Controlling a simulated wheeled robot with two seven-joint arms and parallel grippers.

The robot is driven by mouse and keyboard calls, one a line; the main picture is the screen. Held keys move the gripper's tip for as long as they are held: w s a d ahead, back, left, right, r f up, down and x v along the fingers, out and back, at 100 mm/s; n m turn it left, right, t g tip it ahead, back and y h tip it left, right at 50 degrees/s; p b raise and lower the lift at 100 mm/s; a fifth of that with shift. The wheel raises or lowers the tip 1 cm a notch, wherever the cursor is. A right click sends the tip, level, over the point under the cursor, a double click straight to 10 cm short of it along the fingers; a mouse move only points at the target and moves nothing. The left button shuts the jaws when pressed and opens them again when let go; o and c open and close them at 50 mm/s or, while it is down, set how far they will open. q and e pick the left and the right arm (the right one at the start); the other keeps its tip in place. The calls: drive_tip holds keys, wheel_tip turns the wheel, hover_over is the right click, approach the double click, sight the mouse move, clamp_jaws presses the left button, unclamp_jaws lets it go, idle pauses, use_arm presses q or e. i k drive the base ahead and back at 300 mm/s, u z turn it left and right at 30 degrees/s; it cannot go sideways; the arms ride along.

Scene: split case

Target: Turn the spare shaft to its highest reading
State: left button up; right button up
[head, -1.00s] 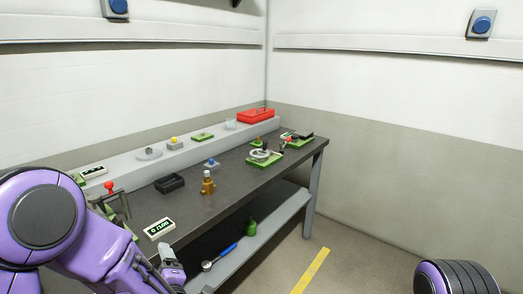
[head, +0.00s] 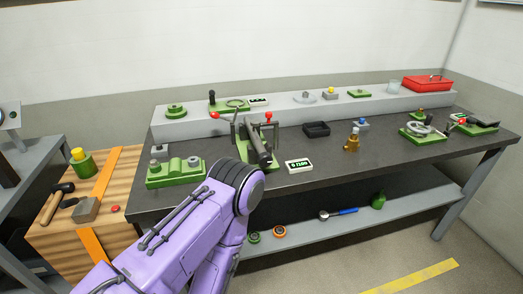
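A green-based fixture (head: 268,158) stands on the dark bench, with a dark bar-like cylinder (head: 257,143) lying along it and red-tipped levers (head: 241,117) at its back. A small white readout (head: 299,166) with a dark display lies just right of it; its digits are too small to read surely. I cannot tell which part is the spare shaft. A green block with a rounded cradle (head: 176,172) sits at the bench's left end. My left arm rises from the bottom in front of the bench, but its gripper is out of view. My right gripper is not in view.
The raised grey shelf (head: 190,130) holds a second readout (head: 258,101) and a red box (head: 427,83). The front right bench top is clear.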

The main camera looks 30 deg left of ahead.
sight(265, 159)
drive_tip(key=u, duration=1)
